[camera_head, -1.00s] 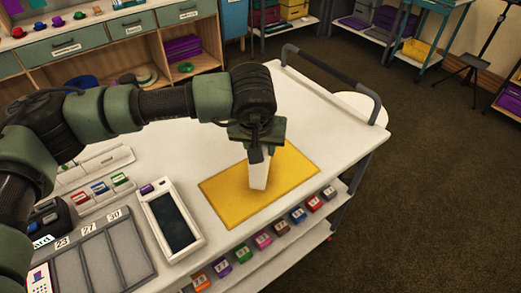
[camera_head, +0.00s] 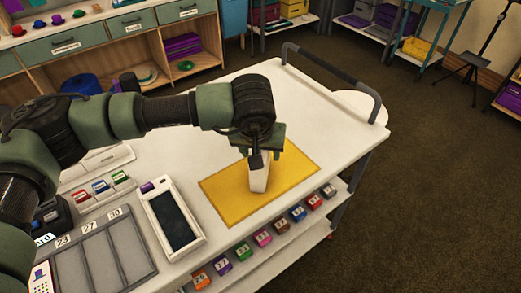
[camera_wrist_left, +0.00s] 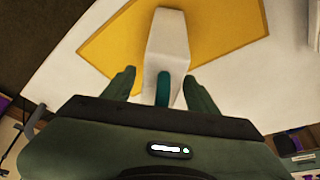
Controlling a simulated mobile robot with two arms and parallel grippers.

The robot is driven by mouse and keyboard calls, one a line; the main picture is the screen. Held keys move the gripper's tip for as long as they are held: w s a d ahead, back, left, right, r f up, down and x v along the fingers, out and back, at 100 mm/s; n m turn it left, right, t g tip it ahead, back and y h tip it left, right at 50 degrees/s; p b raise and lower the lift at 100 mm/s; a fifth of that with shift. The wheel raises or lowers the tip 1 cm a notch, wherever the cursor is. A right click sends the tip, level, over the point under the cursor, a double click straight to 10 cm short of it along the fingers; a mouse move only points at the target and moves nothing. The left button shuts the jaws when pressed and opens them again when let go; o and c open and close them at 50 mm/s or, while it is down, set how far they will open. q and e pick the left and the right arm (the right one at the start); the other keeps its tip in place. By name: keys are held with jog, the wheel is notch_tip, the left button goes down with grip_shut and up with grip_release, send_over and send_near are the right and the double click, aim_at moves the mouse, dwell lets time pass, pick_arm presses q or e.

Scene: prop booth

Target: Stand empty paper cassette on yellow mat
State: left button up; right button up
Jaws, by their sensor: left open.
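The white paper cassette (camera_head: 259,182) stands upright on the yellow mat (camera_head: 222,191), near the mat's middle. In the left wrist view the cassette (camera_wrist_left: 168,48) shows as a narrow white block over the yellow mat (camera_wrist_left: 225,25), with a teal part (camera_wrist_left: 162,89) at its near end. My left gripper (camera_head: 264,159) is above the cassette's top. In the left wrist view its open fingers (camera_wrist_left: 161,86) lie on either side of the cassette, with gaps. The gripper partly hides the cassette's top in the head view. My right gripper is not in view.
A white handheld device with a dark screen (camera_head: 174,217) lies left of the mat. A grey numbered tray (camera_head: 98,262) is at the front left. Colored boxes (camera_head: 262,238) line the shelf below the front edge. The tabletop right of and behind the mat is clear.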

pick_arm(q)
jog(key=shift+s+r, duration=0.1)
jog(key=shift+r, duration=0.35)
jog(key=b+v, duration=0.2)
jog(key=v, duration=0.7)
jog(key=shift+s+r+b, duration=0.2)
jog(key=shift+r+b, duration=0.1)
jog(key=shift+r, duration=0.05)
jog(key=shift+v, duration=0.75)
jog(key=shift+a, duration=0.1)
